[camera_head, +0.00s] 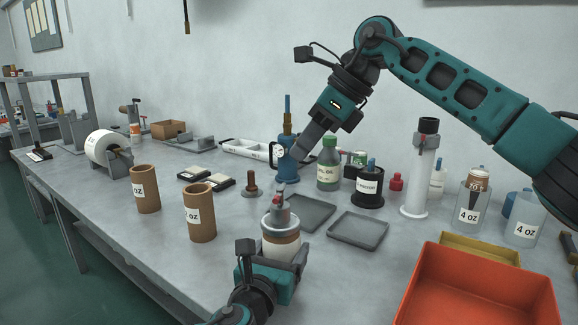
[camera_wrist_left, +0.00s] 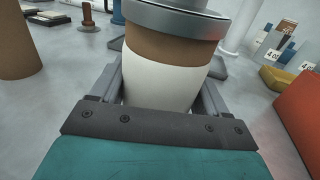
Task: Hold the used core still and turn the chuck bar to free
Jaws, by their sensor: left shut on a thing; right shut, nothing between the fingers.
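The used core (camera_head: 281,246), brown above and white below, stands upright near the front of the bench. A round grey metal chuck (camera_head: 280,222) caps it, with a small post and a reddish part (camera_head: 280,194) on top; the bar itself is hard to make out. My left gripper (camera_head: 279,262) is shut around the core's lower white part. The left wrist view shows the core (camera_wrist_left: 165,78) between the fingers, under the chuck's rim (camera_wrist_left: 180,20). My right gripper (camera_head: 297,153) is shut and empty, above and behind the chuck, near a blue tool stand.
Two brown 4 OZ cores (camera_head: 200,222) (camera_head: 146,196) stand left. Two shallow grey trays (camera_head: 358,231) lie right of the chuck. A green-capped bottle (camera_head: 328,170) and white column (camera_head: 420,180) stand behind. An orange bin (camera_head: 478,290) fills the right front.

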